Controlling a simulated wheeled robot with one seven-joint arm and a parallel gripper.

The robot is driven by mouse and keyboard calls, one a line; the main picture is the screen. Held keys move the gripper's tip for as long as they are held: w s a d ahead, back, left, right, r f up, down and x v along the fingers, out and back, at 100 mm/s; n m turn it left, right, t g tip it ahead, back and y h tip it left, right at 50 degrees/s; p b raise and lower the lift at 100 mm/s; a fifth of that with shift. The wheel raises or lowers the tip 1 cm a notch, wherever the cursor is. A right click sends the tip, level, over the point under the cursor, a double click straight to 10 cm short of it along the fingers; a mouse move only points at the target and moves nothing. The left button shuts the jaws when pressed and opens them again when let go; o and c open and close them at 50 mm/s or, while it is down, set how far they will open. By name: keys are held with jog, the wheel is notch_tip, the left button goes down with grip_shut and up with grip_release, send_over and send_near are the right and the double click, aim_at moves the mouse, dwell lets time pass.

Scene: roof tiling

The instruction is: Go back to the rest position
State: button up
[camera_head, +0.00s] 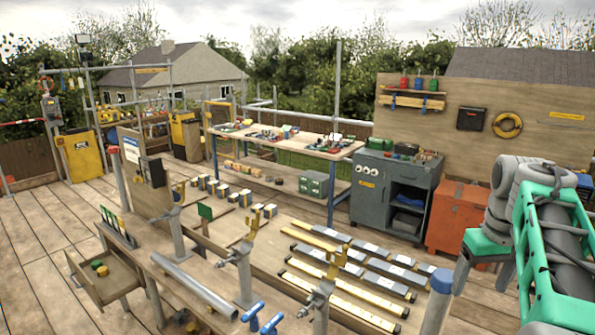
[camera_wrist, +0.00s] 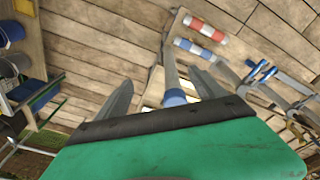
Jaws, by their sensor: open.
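My gripper (camera_head: 480,280) is at the right of the head view, beside the orange chest, with its green body and grey fingers pointing down. In the wrist view my gripper (camera_wrist: 160,76) shows its two grey fingers spread apart with nothing held between them. A blue-capped post (camera_wrist: 174,97) shows between the fingers there, but it appears to stand beyond them. The same kind of blue-capped post (camera_head: 441,281) stands at the near right end of the workbench in the head view. My arm fills the right edge of that view.
The workbench (camera_head: 185,281) in front carries clamps, a grey pipe (camera_head: 195,285) and blue-handled tools (camera_head: 262,318). Yellow and grey bars lie behind it. An orange chest (camera_head: 458,212) and grey cabinet (camera_head: 393,190) stand behind my gripper. Open decking (camera_head: 40,240) is at left.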

jog(key=s+a+f+m, duration=0.2)
jog(key=s+a+f, duration=0.1)
jog(key=f, duration=0.4)
jog(key=s+a+f+m, duration=0.2)
jog(key=s+f+m, duration=0.1)
jog(key=f, duration=0.5)
jog(key=s+a+f+n+t+b, duration=0.1)
jog(key=s+a+f+n+b, duration=0.25)
jog(key=s+a, duration=0.55)
jog(key=w+a+r+n+t, duration=0.1)
jog(key=w+a+r+t, duration=0.1)
jog(key=a, duration=0.6)
jog(key=shift+w+a+r+n+b, duration=0.15)
jog(key=shift+w+r+n+b, duration=0.2)
jog(key=shift+w+r+b, duration=0.1)
